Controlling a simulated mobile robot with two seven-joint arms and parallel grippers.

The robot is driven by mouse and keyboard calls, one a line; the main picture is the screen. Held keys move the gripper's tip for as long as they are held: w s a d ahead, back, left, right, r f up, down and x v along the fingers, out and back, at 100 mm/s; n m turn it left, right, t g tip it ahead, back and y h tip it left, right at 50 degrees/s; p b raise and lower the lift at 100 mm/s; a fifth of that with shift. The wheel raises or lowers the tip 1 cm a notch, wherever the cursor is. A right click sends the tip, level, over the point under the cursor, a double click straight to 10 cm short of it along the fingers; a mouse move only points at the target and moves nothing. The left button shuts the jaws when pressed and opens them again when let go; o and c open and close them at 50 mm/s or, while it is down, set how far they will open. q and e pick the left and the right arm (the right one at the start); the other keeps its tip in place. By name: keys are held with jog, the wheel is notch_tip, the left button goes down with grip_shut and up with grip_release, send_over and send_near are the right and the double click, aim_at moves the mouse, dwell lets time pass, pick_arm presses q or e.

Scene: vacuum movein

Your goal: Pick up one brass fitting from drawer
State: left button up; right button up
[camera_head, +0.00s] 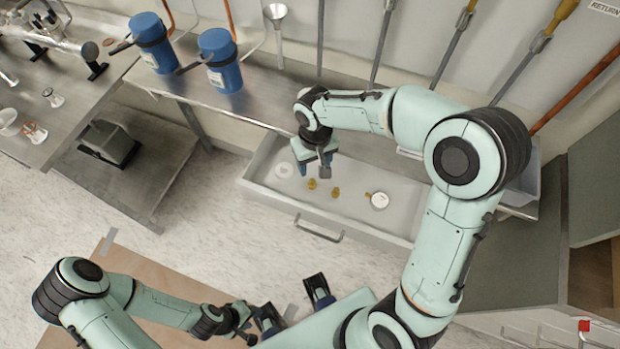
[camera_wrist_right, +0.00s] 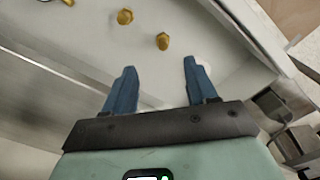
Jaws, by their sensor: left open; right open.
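Small brass fittings lie on the floor of the open pale drawer (camera_head: 262,178): one brass fitting (camera_head: 312,184), a second fitting (camera_head: 335,192) to its right, and a brass piece (camera_head: 367,195) beside a white disc. My right gripper (camera_head: 316,164) points down over the drawer's left part, open and empty. The right wrist view shows two blue fingers (camera_wrist_right: 160,70) spread apart, with one fitting (camera_wrist_right: 162,41) just beyond the gap and another (camera_wrist_right: 125,16) farther up-left. Neither fitting is between the fingers. My left gripper (camera_head: 293,306) is open and empty, low in the head view, away from the drawer.
A white round piece (camera_head: 379,200) and a pale ring (camera_head: 284,169) also lie in the drawer. The drawer handle (camera_head: 318,230) is on its front. Blue flasks (camera_head: 220,62) stand on the bench (camera_head: 262,97) behind.

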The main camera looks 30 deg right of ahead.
aim_at(312, 180)
notch_tip(312, 180, down, 4)
jog(key=shift+f, duration=0.25)
jog(key=f, duration=0.5)
jog(key=shift+a+f+b, duration=0.1)
jog(key=shift+a+b, duration=0.15)
jog(key=shift+b, duration=0.05)
grip_shut()
